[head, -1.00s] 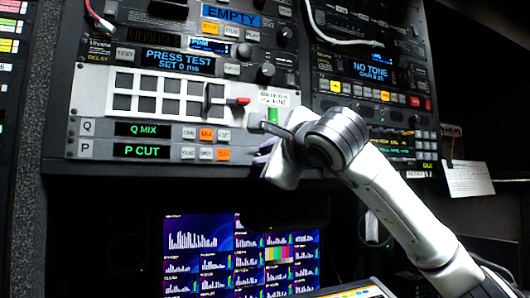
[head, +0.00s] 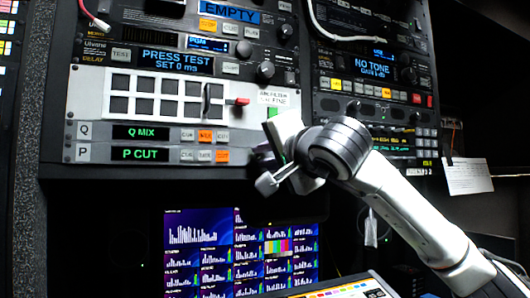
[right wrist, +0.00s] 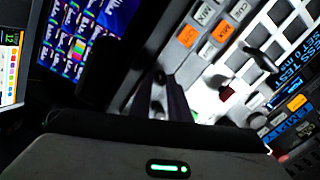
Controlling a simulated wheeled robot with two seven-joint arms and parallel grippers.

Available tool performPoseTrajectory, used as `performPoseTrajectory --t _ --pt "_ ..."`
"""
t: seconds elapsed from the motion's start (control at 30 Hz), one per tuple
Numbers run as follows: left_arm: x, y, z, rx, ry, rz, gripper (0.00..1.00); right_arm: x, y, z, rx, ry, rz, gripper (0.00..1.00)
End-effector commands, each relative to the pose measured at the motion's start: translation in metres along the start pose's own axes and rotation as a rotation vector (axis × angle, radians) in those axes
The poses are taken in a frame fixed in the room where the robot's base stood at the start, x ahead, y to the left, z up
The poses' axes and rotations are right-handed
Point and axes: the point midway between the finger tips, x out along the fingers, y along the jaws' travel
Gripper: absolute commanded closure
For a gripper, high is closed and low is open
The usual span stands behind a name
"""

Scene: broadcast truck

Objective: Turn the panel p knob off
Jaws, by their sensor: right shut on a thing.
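The panel P row (head: 85,152) is the lower strip of the light grey switcher panel, with a green "P CUT" display (head: 142,154) and an orange-lit button (head: 222,156). My right gripper (head: 262,162) is at the right end of this row, shut on the panel P knob. The gripper hides the knob in the head view. In the right wrist view, the dark fingers (right wrist: 160,95) meet the panel in line with the P row buttons (right wrist: 189,35). The knob's pointer cannot be made out. My left gripper is out of view.
The Q row (head: 85,130) with "Q MIX" lies just above. A black lever (head: 207,100), a red knob (head: 242,101) and a green switch (head: 272,113) are close by. Monitors (head: 200,250) stand below the panel. Cables hang across the upper racks.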

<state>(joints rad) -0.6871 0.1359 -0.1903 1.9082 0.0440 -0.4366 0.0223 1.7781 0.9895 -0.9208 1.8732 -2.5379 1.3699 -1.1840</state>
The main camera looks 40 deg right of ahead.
Motion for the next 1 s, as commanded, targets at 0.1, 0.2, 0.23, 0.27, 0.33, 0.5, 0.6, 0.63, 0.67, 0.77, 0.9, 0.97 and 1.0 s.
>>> performPoseTrajectory --t 0.1,0.2,0.23,0.27,0.33,0.5,0.6,0.63,0.67,0.77,0.9,0.97,1.0 --pt "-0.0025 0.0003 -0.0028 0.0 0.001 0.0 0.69 -0.0001 -0.0005 0.0013 -0.064 -0.005 0.001 1.0" --pt "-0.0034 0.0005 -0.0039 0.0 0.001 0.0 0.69 0.0 0.0 0.0014 -0.103 -0.006 0.001 1.0" --pt "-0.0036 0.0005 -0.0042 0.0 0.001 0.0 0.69 0.0 0.0001 0.0014 -0.112 -0.006 0.002 1.0" --pt "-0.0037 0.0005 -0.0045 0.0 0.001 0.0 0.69 0.0 0.0002 0.0014 -0.121 -0.007 0.002 1.0" --pt "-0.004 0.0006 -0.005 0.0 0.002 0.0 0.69 0.0001 0.0004 0.0015 -0.137 -0.007 0.002 1.0" --pt "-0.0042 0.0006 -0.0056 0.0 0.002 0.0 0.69 0.0001 0.0009 0.0019 -0.157 -0.008 0.003 1.0" --pt "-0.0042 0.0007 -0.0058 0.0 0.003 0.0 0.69 0.0001 0.0012 0.002 -0.161 -0.008 0.003 1.0" --pt "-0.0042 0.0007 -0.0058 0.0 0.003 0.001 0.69 0.0001 0.0012 0.0021 -0.161 -0.008 0.003 1.0" --pt "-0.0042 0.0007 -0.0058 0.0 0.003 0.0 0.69 0.0002 0.0013 0.0021 -0.161 -0.008 0.003 1.0" --pt "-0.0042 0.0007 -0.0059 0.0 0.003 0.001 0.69 0.0002 0.0014 0.0022 -0.16 -0.008 0.003 1.0" --pt "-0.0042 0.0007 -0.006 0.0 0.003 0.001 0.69 0.0002 0.0016 0.0023 -0.16 -0.008 0.004 0.79" --pt "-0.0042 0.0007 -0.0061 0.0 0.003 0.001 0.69 0.0002 0.0014 0.0022 -0.16 -0.008 0.004 0.68" --pt "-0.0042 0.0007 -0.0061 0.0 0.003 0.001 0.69 0.0002 0.0013 0.0019 -0.159 -0.007 0.003 0.65"
